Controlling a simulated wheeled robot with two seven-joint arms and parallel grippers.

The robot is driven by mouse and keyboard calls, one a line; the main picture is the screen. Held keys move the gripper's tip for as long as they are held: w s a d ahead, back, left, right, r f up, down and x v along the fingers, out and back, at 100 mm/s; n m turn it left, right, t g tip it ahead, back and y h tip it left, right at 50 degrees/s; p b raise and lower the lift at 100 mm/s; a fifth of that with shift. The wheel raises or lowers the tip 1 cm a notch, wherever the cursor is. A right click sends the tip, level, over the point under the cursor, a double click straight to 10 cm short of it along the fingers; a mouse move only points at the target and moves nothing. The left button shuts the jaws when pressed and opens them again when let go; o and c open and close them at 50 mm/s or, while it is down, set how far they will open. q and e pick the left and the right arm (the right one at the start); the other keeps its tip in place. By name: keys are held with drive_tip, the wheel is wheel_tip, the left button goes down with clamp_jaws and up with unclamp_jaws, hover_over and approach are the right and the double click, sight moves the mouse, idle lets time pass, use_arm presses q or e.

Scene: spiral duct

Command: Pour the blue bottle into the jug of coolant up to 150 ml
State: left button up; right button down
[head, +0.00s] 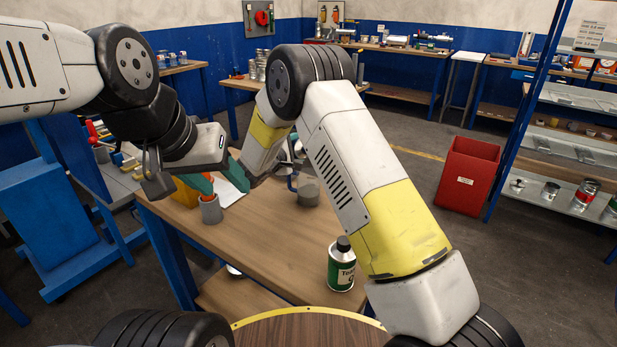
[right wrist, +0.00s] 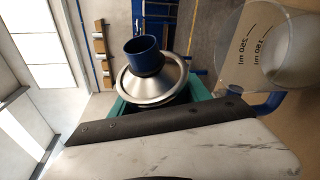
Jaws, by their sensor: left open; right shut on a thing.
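The blue bottle shows in the right wrist view as a blue neck (right wrist: 143,55) over a shiny metal shoulder, close to teal surfaces. Its body is hidden. My right gripper (head: 255,168) is shut on it, low over the table. The clear jug (head: 308,190) stands on the table just right of that gripper. In the right wrist view the jug (right wrist: 262,45) shows upside-down 150 ml and 250 ml marks and a blue handle. I cannot tell its liquid level, nor see a stream. My left gripper (head: 160,185) is open, apart from the jug, by the table's left edge.
The wooden table (head: 265,240) holds a green labelled bottle with a black cap (head: 341,266) near the front. A grey cup (head: 210,209), an orange box (head: 184,194) and white paper (head: 229,192) lie at the left. A red bin (head: 467,175) stands on the floor. The table's middle is clear.

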drive_tip(key=shift+s+d+f+n+g, duration=0.2)
drive_tip(key=shift+f+n+g, duration=0.25)
drive_tip(key=shift+n, duration=0.35)
drive_tip(key=shift+r+n, duration=0.15)
drive_tip(key=shift+n, duration=0.15)
drive_tip(key=shift+g, duration=0.25)
drive_tip(key=shift+s+d+r+n+g+h+b, duration=0.3)
drive_tip(key=shift+n+b, duration=0.25)
drive_tip(key=shift+n, duration=0.25)
drive_tip(key=shift+r+n+g+b, duration=0.35)
drive_tip(key=shift+r+n+g, duration=0.15)
drive_tip(key=shift+r+n, duration=0.25)
drive_tip(key=shift+w+a+n+g+h+b, duration=0.2)
drive_tip(key=shift+n+g+h+b, duration=0.15)
drive_tip(key=shift+n, duration=0.3)
drive_tip(key=shift+w+a+n+g+h+b, duration=0.15)
drive_tip(key=shift+w+n+g+h+b, duration=0.1)
drive_tip(key=shift+n+g+h, duration=0.25)
drive_tip(key=shift+w+a+f+n+g+h+b, duration=0.1)
drive_tip(key=shift+n+g+h+b, duration=0.2)
drive_tip(key=shift+n, duration=0.3)
drive_tip(key=shift+w+a+f+n+g+h+b, duration=0.15)
drive_tip(key=shift+n+g+b, duration=0.15)
drive_tip(key=shift+n, duration=0.3)
drive_tip(key=shift+s, duration=0.1)
